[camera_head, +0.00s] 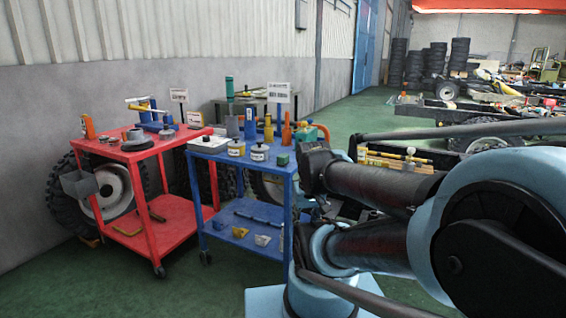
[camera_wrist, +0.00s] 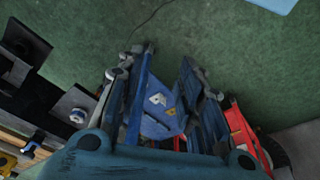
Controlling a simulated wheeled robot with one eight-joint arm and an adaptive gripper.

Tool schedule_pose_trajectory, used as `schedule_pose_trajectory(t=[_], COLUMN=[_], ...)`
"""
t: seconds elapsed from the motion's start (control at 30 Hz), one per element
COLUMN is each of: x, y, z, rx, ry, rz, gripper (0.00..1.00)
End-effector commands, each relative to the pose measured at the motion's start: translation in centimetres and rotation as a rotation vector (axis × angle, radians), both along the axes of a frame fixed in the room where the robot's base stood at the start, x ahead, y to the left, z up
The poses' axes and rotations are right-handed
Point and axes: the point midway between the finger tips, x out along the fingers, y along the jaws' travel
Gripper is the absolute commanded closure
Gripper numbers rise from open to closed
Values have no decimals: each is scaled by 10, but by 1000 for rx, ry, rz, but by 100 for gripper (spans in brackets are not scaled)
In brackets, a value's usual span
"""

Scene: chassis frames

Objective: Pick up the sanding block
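A small dark green block (camera_head: 283,159) lies on the top shelf of the blue cart (camera_head: 240,168), near its right corner; it may be the sanding block, but I cannot tell for sure. My gripper (camera_wrist: 167,57) shows in the wrist view with its fingers spread and nothing held between them. It points down over the floor, with the blue cart's lower shelf (camera_wrist: 155,126) showing beyond the fingers. In the head view my arm covers the right side, and I cannot make out the gripper there. No sanding block is clear in the wrist view.
Labelled tins (camera_head: 259,152), bottles and a sign (camera_head: 278,93) crowd the blue cart's top. A red cart (camera_head: 150,150) with tools stands to its left, before a large wheel (camera_head: 112,190). Chassis frames (camera_head: 468,109) stand at right. Green floor (camera_head: 105,280) in front is clear.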

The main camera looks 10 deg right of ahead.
Motion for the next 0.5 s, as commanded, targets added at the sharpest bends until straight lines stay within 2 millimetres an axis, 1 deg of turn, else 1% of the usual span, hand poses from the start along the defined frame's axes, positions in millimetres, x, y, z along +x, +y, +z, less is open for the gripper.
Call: schedule_pose_trajectory(t=[0.03,0.07,0.1,0.13,0.17,0.27,0.37,0.5], x=[0,-5,-6,-5,-2,13,35,72], y=[0,0,0,0,1,2,4,5], z=[0,4,8,10,13,30,54,88], rx=[0,2,5,10,16,48,95,172], ry=[0,-9,-11,-11,-11,-7,-1,15], rz=[-2,-6,-15,-29,-46,-136,-279,-510], gripper=[53,46,37,30,27,27,27,27])
